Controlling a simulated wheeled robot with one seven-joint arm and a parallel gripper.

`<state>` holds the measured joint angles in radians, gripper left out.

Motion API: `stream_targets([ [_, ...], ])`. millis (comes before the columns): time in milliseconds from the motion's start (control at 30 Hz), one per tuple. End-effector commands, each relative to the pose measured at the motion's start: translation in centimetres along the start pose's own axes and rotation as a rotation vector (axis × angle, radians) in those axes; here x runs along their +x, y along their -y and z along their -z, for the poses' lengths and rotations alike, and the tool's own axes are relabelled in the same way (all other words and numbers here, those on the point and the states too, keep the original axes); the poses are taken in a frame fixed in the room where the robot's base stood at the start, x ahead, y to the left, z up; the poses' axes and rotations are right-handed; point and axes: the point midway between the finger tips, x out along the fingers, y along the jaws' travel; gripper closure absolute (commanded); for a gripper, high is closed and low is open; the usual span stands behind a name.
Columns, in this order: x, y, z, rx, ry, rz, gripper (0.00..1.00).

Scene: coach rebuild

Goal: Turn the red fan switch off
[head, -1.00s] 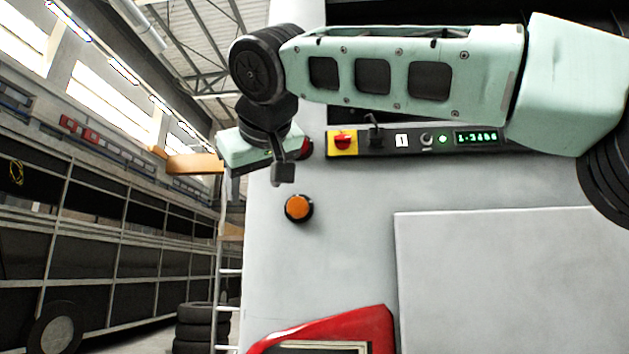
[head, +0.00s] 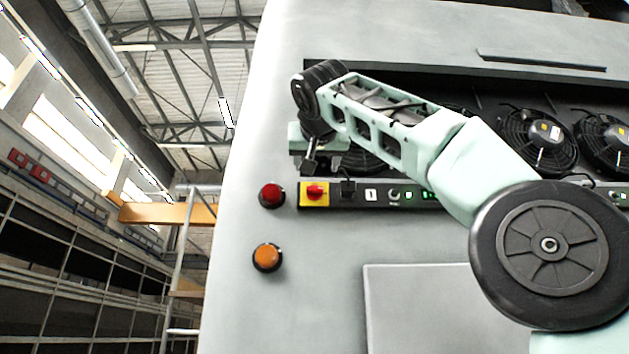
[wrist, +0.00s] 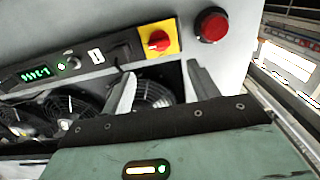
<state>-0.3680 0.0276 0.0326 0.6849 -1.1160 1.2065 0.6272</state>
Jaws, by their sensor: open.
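The red fan switch (head: 315,193) is a red rotary knob on a yellow plate at the left end of a dark control strip. It also shows in the wrist view (wrist: 158,42), near the top middle. My gripper (head: 310,168) is just above the switch in the head view, pointing at the panel. In the wrist view my gripper (wrist: 158,80) has its two fingers spread apart, with nothing between them but a fan behind. The switch lies beyond the fingertips, and I see no contact with it.
A round red button (head: 271,195) sits left of the switch, and an orange button (head: 267,257) below it. A black lever (head: 347,188) and a green display are on the strip (head: 381,207). Several fans (head: 538,140) sit in the recess above. The panel below is flat.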

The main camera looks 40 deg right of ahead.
Motion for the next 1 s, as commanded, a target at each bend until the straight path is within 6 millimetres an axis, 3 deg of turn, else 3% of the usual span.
stream_targets([
  [300,6.6,-0.1,0.3,-0.003,0.003,-0.004,0.4],
  [500,9.1,0.0,0.2,-0.001,0.001,-0.001,0.4],
  [933,9.9,0.0,0.0,0.0,0.001,0.001,0.4],
  [1000,9.9,0.0,0.0,0.0,0.001,0.001,0.59],
])
